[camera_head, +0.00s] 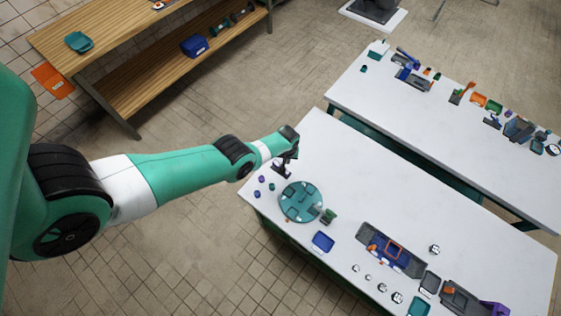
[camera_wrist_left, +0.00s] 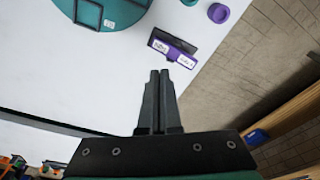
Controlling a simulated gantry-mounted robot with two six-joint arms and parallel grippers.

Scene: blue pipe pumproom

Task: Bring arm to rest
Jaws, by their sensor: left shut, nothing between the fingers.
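My left arm reaches in from the left in the head view. Its gripper (camera_head: 281,170) is over the left end of the near white table (camera_head: 340,160). In the left wrist view the two dark fingers (camera_wrist_left: 159,75) are together, shut, with nothing between them. A dark and purple object with white labels (camera_wrist_left: 174,48) lies on the table just beyond the fingertips, apart from them in the picture. The right gripper is not in view.
A round green tray (camera_head: 301,188) stands near the gripper, with small purple pieces (camera_head: 257,193) beside it. A blue tray (camera_head: 322,241) and a grey fixture (camera_head: 405,262) lie farther right. A second white table (camera_head: 450,140) and a wooden bench (camera_head: 120,60) stand behind. Tiled floor is open between.

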